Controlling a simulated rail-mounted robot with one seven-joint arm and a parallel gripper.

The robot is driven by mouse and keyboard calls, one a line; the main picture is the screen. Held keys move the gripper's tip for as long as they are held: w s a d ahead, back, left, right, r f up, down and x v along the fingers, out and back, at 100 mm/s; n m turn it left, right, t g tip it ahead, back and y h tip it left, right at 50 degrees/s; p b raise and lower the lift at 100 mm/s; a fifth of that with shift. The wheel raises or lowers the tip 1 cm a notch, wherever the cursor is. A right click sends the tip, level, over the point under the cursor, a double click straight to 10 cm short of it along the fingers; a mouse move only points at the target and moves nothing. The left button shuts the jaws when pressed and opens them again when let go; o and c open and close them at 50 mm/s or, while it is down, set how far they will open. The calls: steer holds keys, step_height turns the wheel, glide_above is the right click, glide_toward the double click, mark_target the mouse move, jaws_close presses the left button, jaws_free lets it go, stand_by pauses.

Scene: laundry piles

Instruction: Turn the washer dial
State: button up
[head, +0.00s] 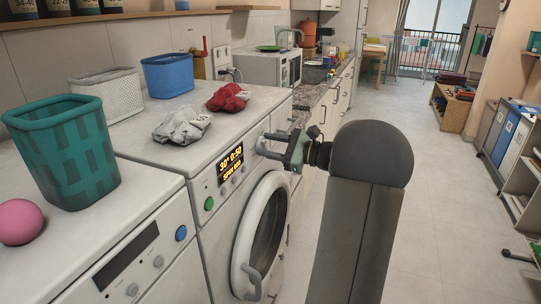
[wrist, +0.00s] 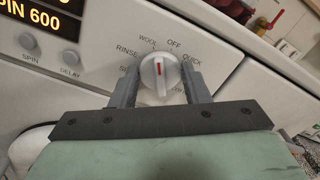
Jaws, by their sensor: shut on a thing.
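The washer dial (wrist: 160,74) is a round white knob with a red pointer mark, on the washer's front panel in the wrist view. Labels around it read WOOL, OFF, QUICK, RINSE and others partly hidden. The red mark points roughly up, tilted slightly. My gripper (wrist: 158,82) has one grey finger on each side of the dial and is shut on it. The lit display (head: 231,163) shows 30°, 0:50 and a further line.
A red cloth (head: 229,97) and a grey cloth (head: 183,126) lie on the washer top. A teal basket (head: 64,150), a white basket (head: 107,95), a blue basket (head: 168,75) and a pink ball (head: 19,222) stand left. The open floor (head: 431,180) lies right.

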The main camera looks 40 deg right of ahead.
steer(key=shift+f+n+b, duration=0.1)
steer(key=shift+n+b, duration=0.8)
steer(key=o, duration=0.9)
steer(key=shift+o, duration=0.2)
steer(key=v, duration=1.7)
steer(key=shift+s+b, duration=0.25)
steer(key=shift+b, duration=0.05)
